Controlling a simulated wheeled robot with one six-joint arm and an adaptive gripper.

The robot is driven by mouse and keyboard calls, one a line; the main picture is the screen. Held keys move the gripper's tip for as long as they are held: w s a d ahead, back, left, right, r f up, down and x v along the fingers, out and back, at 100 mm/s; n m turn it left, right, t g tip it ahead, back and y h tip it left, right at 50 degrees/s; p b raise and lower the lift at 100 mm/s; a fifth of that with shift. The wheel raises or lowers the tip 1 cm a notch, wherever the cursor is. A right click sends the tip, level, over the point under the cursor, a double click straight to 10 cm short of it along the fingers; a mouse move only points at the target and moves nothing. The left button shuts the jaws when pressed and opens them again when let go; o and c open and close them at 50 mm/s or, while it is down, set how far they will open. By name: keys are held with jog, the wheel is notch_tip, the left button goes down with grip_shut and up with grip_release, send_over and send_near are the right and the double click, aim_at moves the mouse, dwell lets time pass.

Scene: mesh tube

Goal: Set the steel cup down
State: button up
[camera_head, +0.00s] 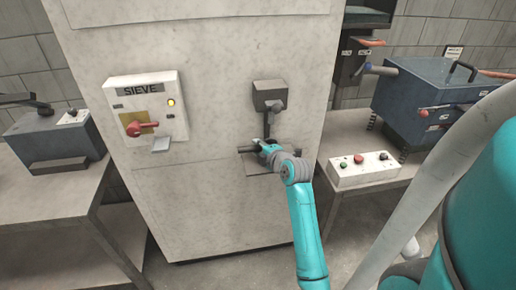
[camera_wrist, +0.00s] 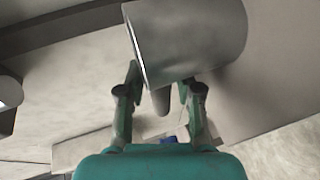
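A smooth grey metal cylinder, apparently the steel cup (camera_wrist: 195,40), fills the upper middle of the wrist view, lying slanted in the picture. My gripper (camera_wrist: 163,85) is just below it, its two green fingers apart. The fingertips overlap the cylinder's lower edge, but its body reaches well past the right finger and is not between them. A short grey stub (camera_wrist: 162,102) shows in the gap, clear of both fingers. In the head view my gripper (camera_head: 261,146) is at the small dark ledge under the sieve's outlet; I cannot make out the cup there.
The tall sieve cabinet (camera_head: 210,205) stands ahead, with its outlet (camera_head: 268,97) above my gripper. A control box (camera_head: 148,108) is on its left. A button box (camera_head: 361,170) and a blue machine (camera_head: 425,105) stand to the right. A metal table (camera_head: 48,205) is at left.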

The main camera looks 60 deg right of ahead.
jog(key=shift+r, duration=0.1)
jog(key=shift+s, duration=0.15)
jog(key=v, duration=1.2)
jog(key=s+a+f+m+y, duration=0.15)
jog(key=a+f, duration=0.25)
jog(key=a, duration=0.4)
jog(key=a+f+m, duration=0.3)
jog(key=a+f, duration=0.1)
jog(key=a, duration=0.4)
jog(key=s+a+f+m, duration=0.1)
jog(key=a+f+m, duration=0.1)
jog(key=a+f, duration=0.4)
jog(key=s+a+r+m+t+y, duration=0.1)
jog(key=s+a+r+m+y, duration=0.1)
jog(key=s+a, duration=0.6)
jog(key=s+a+r+m+t+y, duration=0.1)
jog(key=s+a+y, duration=0.3)
jog(key=s+a, duration=0.5)
jog(key=s+r+m, duration=0.1)
jog(key=s, duration=0.1)
jog(key=shift+s+a, duration=0.15)
jog(key=shift+s, duration=0.15)
